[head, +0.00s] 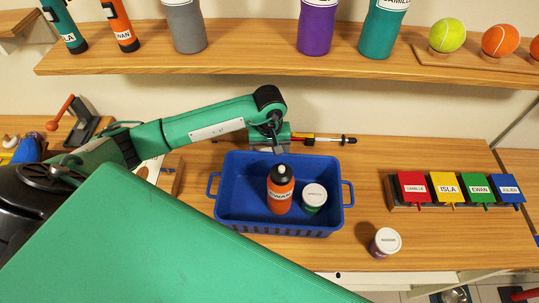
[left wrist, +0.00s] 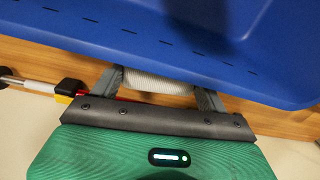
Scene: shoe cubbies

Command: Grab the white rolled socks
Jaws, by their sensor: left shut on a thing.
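The white rolled socks (left wrist: 155,84) show as a white ribbed roll between the fingers of my left gripper (left wrist: 162,78) in the left wrist view. The gripper is shut on them, close beside the wall of the blue basket (left wrist: 100,40). In the head view my left gripper (head: 278,143) is at the back rim of the basket, which also shows there (head: 240,222). The socks are hidden in the head view. My right gripper is not in view.
An orange bottle (head: 281,198) and a green jar with a white lid (head: 314,205) stand in the basket. Another white-lidded jar (head: 385,243) stands to its right. Colored name tags (head: 446,187) are at the right. A shelf (head: 270,57) with bottles and balls runs above.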

